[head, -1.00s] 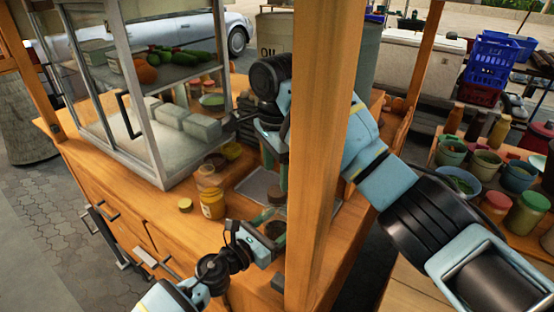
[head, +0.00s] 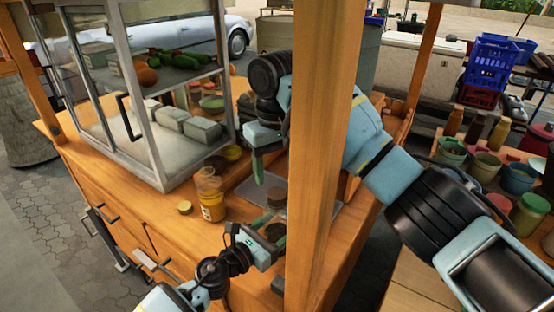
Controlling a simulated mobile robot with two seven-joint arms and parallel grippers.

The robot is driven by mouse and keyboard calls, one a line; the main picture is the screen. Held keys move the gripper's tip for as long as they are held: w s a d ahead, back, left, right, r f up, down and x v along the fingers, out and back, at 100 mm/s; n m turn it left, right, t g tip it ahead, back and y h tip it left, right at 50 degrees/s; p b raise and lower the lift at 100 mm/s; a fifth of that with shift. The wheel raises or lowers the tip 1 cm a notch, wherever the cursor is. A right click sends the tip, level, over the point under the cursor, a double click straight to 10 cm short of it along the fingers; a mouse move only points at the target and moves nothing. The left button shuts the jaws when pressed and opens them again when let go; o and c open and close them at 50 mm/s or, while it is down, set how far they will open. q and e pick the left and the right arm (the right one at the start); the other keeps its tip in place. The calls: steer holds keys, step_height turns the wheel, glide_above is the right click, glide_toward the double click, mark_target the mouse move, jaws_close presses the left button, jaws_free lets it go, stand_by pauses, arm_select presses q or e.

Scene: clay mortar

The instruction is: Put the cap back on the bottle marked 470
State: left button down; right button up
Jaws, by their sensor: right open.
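A clear bottle with amber contents (head: 211,198) stands upright on the wooden counter; its label is too small to read. A small tan cap (head: 185,207) lies flat on the counter just left of it, apart from it. My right gripper (head: 257,168) is open, pointing down to the right of the bottle and above the counter, clear of both. My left gripper (head: 274,236) is low at the counter's front, right of the bottle. A dark round thing shows by its fingers, and the post partly hides that area, so its hold is unclear.
A wooden post (head: 322,150) stands in front of the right arm and hides part of the counter. A glass display case (head: 160,110) stands behind the bottle at left. A metal tray (head: 255,192) and another dark lid (head: 277,197) lie to the right. The counter left of the cap is free.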

steer(key=n, duration=0.4)
steer(key=shift+r+n, duration=0.1)
steer(key=shift+n, duration=0.3)
steer(key=n, duration=0.3)
steer(key=shift+r, duration=0.1)
steer(key=n, duration=0.3)
steer(key=shift+r, duration=0.1)
steer(key=n, duration=0.4)
steer(key=shift+r+n, duration=0.1)
steer(key=shift+n, duration=0.3)
steer(key=n, duration=0.4)
steer(key=shift+r+n, duration=0.1)
steer(key=shift+n, duration=0.2)
steer(key=n, duration=0.7)
steer(key=shift+d+r+n, duration=0.1)
steer(key=shift+r+n, duration=0.1)
steer(key=shift+n, duration=0.2)
steer(key=n, duration=0.4)
